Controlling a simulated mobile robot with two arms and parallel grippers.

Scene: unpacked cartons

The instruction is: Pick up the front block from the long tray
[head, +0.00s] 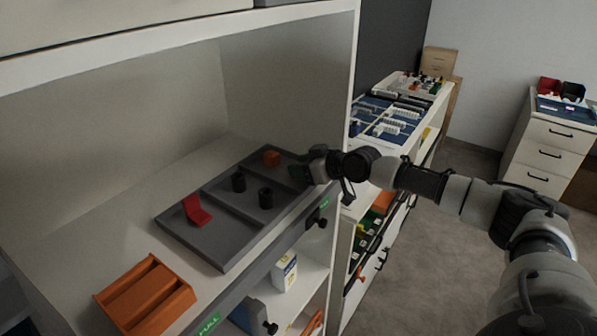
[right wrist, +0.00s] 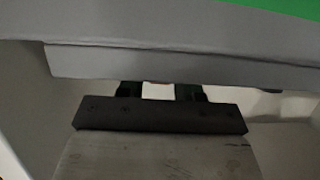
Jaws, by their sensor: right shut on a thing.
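The long dark grey tray (head: 228,258) lies on the shelf board, split into several compartments. An orange block (head: 271,157) sits at the back of its far compartment. My right gripper (head: 304,173) is at the front of that same compartment, by the tray's front edge. It is shut on what I take from its place to be the front block; the gripper hides it in the head view. In the right wrist view the dark fingers (right wrist: 160,91) show partly behind a grey edge, and the held thing cannot be made out. My left gripper is not in view.
An orange divided tray (head: 133,292) lies nearer. A shelf wall (head: 280,85) rises behind my gripper. Bare board lies left of the tray.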

